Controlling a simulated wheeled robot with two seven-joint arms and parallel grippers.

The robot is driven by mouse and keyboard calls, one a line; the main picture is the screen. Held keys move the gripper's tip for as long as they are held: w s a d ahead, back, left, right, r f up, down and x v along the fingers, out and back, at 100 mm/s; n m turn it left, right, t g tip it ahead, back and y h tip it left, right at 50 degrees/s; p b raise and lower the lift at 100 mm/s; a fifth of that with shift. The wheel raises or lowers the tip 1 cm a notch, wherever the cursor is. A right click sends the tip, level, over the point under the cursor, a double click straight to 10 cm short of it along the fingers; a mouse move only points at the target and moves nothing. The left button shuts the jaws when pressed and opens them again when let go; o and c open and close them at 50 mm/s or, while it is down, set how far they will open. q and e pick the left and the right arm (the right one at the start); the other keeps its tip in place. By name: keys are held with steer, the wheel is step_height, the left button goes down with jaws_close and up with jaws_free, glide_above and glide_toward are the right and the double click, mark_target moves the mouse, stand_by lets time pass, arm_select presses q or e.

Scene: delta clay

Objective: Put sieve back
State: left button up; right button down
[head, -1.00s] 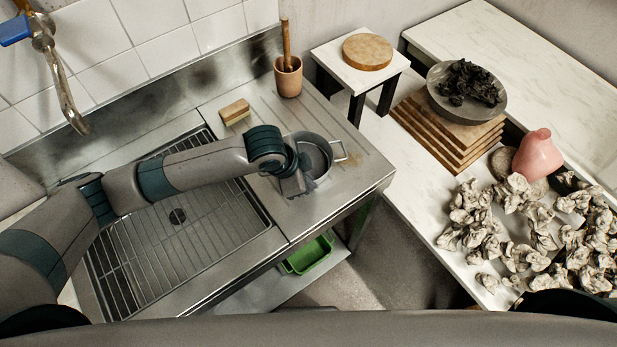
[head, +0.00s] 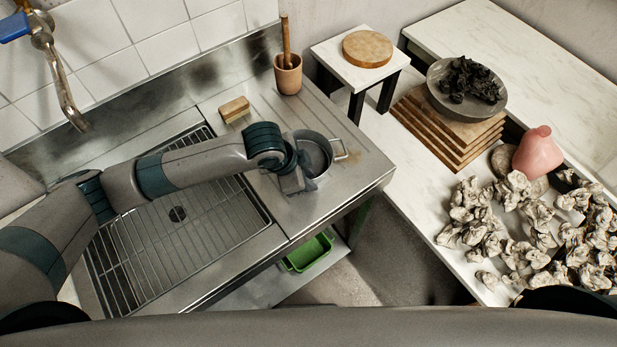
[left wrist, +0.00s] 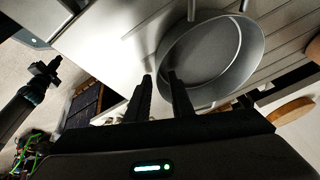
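A round grey metal vessel with a loop handle, which I take for the sieve (head: 318,150), sits on the steel worktop right of the sink grate. Its interior and near rim show in the left wrist view (left wrist: 215,45); I see no mesh there. My left gripper (head: 298,184) is at the vessel's near left side in the head view. In the left wrist view its two fingers (left wrist: 160,76) are apart, with a clear gap, one overlapping the vessel's edge. I cannot tell whether they touch the rim. My arm hides part of the vessel. My right gripper is not in view.
A wooden mortar with pestle (head: 288,75) and a sponge-like block (head: 234,109) stand at the worktop's back. A tap (head: 62,85) hangs over the grated sink (head: 180,245). A green tray (head: 307,252) lies below. Clay-like lumps (head: 500,225) cover the right table.

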arm_select(q)
steer(key=b+v, duration=0.2)
steer(key=v, duration=0.9)
steer(key=shift+r, duration=0.3)
steer(key=shift+a, duration=0.15)
